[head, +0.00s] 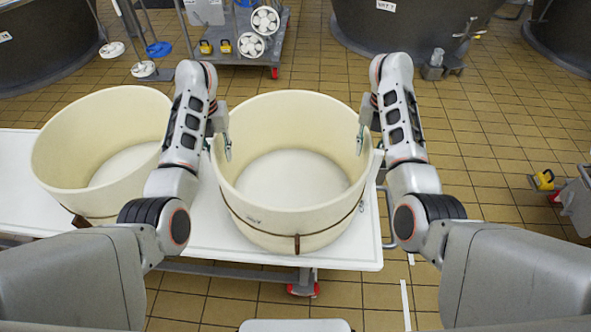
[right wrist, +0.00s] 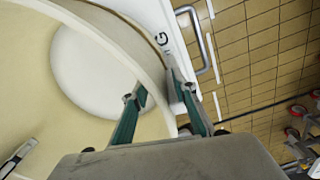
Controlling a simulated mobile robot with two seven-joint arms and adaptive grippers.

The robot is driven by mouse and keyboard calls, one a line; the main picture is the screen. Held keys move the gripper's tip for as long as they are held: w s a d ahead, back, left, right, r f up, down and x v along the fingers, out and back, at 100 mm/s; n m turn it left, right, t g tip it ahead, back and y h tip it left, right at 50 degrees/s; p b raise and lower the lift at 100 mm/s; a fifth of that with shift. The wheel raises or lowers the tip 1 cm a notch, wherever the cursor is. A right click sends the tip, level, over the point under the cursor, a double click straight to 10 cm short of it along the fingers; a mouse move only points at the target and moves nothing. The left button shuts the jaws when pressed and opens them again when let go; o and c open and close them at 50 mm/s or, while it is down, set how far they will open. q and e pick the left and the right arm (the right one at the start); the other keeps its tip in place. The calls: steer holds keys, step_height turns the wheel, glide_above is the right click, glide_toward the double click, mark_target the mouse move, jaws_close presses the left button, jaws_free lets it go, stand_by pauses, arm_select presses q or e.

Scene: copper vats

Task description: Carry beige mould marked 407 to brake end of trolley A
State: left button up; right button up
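A round, open beige mould (head: 290,222) stands upright on a white-topped trolley (head: 345,258), between my arms. Its front mark is too small to read, so I cannot confirm 407. A dark band circles it. My left gripper (head: 219,146) is at its left rim, fingers apart, one inside the wall. My right gripper (head: 369,140) straddles the right rim. In the right wrist view its fingers (right wrist: 160,100) stand apart on either side of the mould's wall (right wrist: 120,28), with a gap to the inner finger. The trolley's brake end and letter A cannot be made out.
A second beige mould (head: 60,160) stands on the trolley to the left. A grey cart (head: 236,45) with white round parts is behind. Dark vats (head: 400,30) stand at the back. A metal handle (head: 388,215) is at the trolley's right end. Tiled floor on the right is mostly clear.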

arm_select(q)
steer(key=shift+f, duration=0.7)
arm_select(e)
steer(key=shift+f, duration=1)
arm_select(q)
jaws_close()
arm_select(e)
jaws_close()
arm_select(q)
steer(key=shift+w+r, duration=0.1)
arm_select(e)
steer(key=shift+w+r, duration=0.1)
